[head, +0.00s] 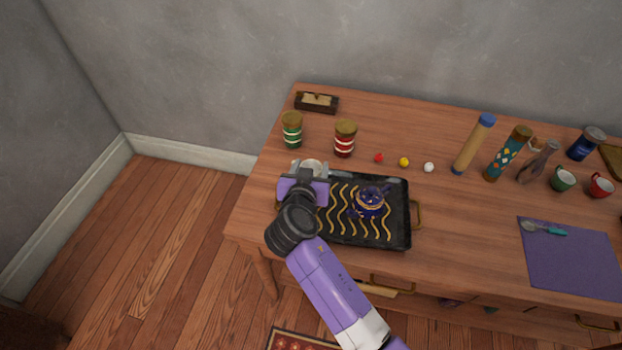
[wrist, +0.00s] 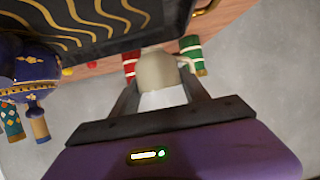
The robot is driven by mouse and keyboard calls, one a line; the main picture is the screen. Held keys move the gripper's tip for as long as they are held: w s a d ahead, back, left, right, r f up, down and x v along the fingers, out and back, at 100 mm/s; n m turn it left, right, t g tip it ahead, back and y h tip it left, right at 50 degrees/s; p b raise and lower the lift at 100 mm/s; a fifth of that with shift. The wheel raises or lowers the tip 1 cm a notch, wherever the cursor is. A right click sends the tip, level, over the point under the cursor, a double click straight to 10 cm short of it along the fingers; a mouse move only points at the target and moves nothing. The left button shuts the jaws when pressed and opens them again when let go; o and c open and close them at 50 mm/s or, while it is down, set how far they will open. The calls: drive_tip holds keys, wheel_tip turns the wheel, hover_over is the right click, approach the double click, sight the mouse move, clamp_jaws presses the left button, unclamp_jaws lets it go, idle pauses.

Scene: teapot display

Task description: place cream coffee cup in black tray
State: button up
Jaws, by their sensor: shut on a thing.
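The cream coffee cup (head: 312,167) is between the fingers of my gripper (head: 308,171), at the back left corner of the black tray (head: 398,228). My gripper is shut on the cup. In the wrist view the cup (wrist: 158,70) shows between the fingers (wrist: 160,92), and the tray (wrist: 110,38) fills the upper left. The head view does not show clearly whether the cup touches the tray. The tray has wavy yellow lines and brass handles, and part of it is hidden behind my arm.
A dark blue teapot (head: 370,203) stands on the tray's right half. A green jar (head: 292,130) and a red jar (head: 345,138) stand behind the tray. Small red, yellow and white balls (head: 404,162) lie to the right. A purple mat (head: 570,262) lies at the far right.

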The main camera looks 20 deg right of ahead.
drive_tip(key=shift+f, duration=2.25)
drive_tip(key=shift+f+b, duration=0.2)
drive_tip(key=shift+b, duration=0.2)
drive_tip(key=o, duration=1.4)
drive_tip(key=shift+r, duration=0.1)
drive_tip(key=shift+r, duration=0.1)
drive_tip(key=v, duration=1.2)
